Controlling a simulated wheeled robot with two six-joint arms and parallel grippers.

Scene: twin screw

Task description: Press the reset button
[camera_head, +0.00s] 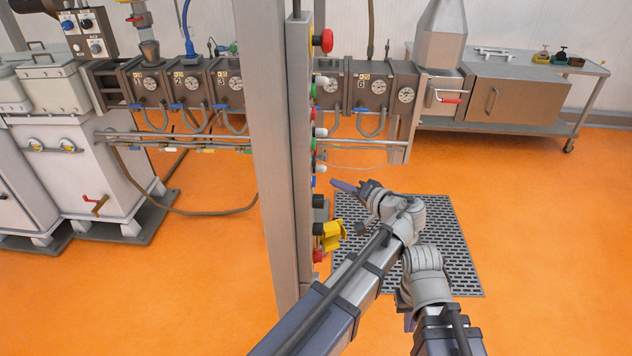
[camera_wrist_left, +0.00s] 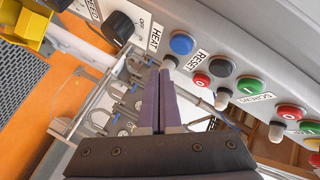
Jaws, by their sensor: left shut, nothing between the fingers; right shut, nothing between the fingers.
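In the left wrist view, a blue button (camera_wrist_left: 182,44) sits on the grey control panel, beside the label RESET (camera_wrist_left: 197,61). In the head view the panel (camera_head: 302,150) is seen nearly edge-on, on a tall grey post. My left gripper (camera_head: 334,183) is shut and empty, just right of the panel's button side. My right gripper (camera_head: 408,312) is shut, low and away from the panel.
A HEAT dial (camera_wrist_left: 118,27) and a yellow part (camera_head: 330,235) also project from the panel. Orange floor and a black grate (camera_head: 455,250) lie below.

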